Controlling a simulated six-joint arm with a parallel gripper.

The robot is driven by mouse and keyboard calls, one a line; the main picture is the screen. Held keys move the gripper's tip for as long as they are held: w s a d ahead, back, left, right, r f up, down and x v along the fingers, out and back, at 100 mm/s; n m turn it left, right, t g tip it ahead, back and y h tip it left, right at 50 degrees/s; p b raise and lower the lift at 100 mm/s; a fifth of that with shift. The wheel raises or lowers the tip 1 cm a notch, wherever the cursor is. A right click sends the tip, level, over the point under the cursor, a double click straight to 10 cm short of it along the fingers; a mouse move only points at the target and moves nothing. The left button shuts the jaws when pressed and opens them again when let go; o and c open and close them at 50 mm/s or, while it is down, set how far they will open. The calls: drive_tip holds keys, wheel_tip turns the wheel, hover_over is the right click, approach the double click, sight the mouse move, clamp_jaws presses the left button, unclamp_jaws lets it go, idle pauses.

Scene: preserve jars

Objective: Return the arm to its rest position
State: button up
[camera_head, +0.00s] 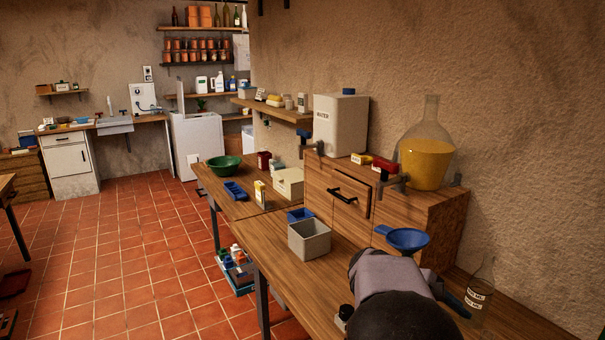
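My arm fills the bottom of the head view right of centre, a grey-mauve link with a dark rounded joint in front. A dark part at its right, probably my gripper (453,302), points toward a clear glass bottle (480,290) with white labels. Its fingertips cannot be made out, and I cannot tell whether it touches the bottle or holds anything. A blue funnel (408,238) sits just behind the arm, below the tap of a large glass vessel (428,158) of yellow liquid.
A grey open bin (309,240) and a blue tray (300,215) stand left of the arm on the wooden bench. A white water container (340,125) stands on the wooden cabinet (440,215). A green bowl (224,167) is farther back. Tiled floor lies open at left.

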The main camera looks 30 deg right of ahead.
drive_tip(key=w+a+f+t+y+p, duration=0.1)
drive_tip(key=w+a+f+t+y, duration=0.2)
drive_tip(key=a, duration=0.7)
drive_tip(key=w+a+f+y, duration=0.1)
drive_tip(key=w+a+f, duration=0.35)
drive_tip(key=a, duration=0.45)
drive_tip(key=s+a+f+m+t+y, duration=0.1)
drive_tip(key=a+f+y, duration=0.1)
drive_tip(key=a, duration=0.7)
drive_tip(key=s+a+f+y+p, duration=0.1)
drive_tip(key=s+a+f+y, duration=0.1)
drive_tip(key=a, duration=0.8)
drive_tip(key=shift+s+a+f+m+t, duration=0.15)
drive_tip(key=shift+a+f+m+t, duration=0.15)
drive_tip(key=shift+f+m+t, duration=0.1)
